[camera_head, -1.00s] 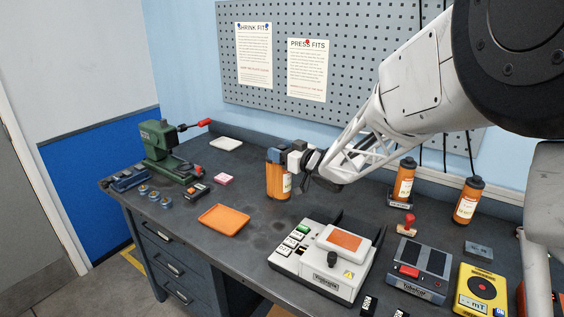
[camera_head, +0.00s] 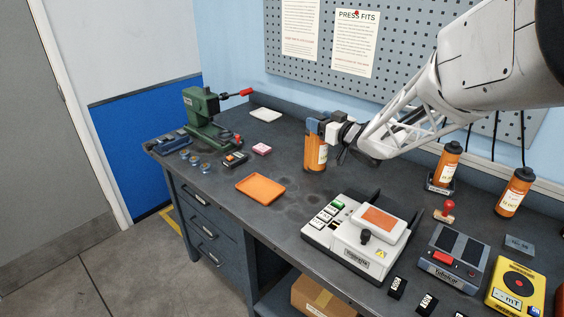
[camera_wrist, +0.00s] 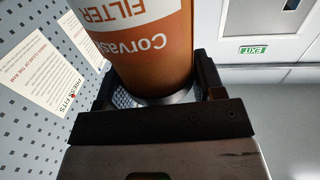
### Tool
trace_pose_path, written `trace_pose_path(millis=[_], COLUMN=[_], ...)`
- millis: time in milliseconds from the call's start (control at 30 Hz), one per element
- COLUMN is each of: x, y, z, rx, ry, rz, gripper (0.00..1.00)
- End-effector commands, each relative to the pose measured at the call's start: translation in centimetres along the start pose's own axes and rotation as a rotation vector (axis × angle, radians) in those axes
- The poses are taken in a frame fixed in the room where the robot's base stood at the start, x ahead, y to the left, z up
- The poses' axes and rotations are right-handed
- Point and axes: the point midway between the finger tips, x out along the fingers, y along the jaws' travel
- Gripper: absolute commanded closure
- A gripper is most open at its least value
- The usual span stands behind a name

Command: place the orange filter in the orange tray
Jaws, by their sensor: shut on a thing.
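The orange filter (camera_head: 316,156) is an upright orange cylinder with a white label, toward the back middle of the bench in the head view. My gripper (camera_head: 322,128) is shut on its upper end. In the wrist view, the filter (camera_wrist: 150,52) fills the space between the dark jaws (camera_wrist: 152,92), and its label reads "Corvas" and "FILTER". Whether the filter's base touches the bench is hard to tell. The orange tray (camera_head: 261,188) lies flat and empty near the bench's front edge, left of and nearer than the filter.
A green press (camera_head: 204,122), a white pad (camera_head: 266,114) and a pink block (camera_head: 262,148) stand behind the tray. A white machine (camera_head: 352,228) is to its right. Two more orange bottles (camera_head: 447,166) stand at the right. The bench between filter and tray is clear.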

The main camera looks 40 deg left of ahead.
Motion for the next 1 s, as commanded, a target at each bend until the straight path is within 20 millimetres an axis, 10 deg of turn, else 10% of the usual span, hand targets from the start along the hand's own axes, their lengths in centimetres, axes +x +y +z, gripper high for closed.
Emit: trace_pose_path(millis=[1000], x=[13.2], y=[-13.0], z=[1.1], rx=[0.001], ry=[0.002], rz=[0.028], gripper=[0.93])
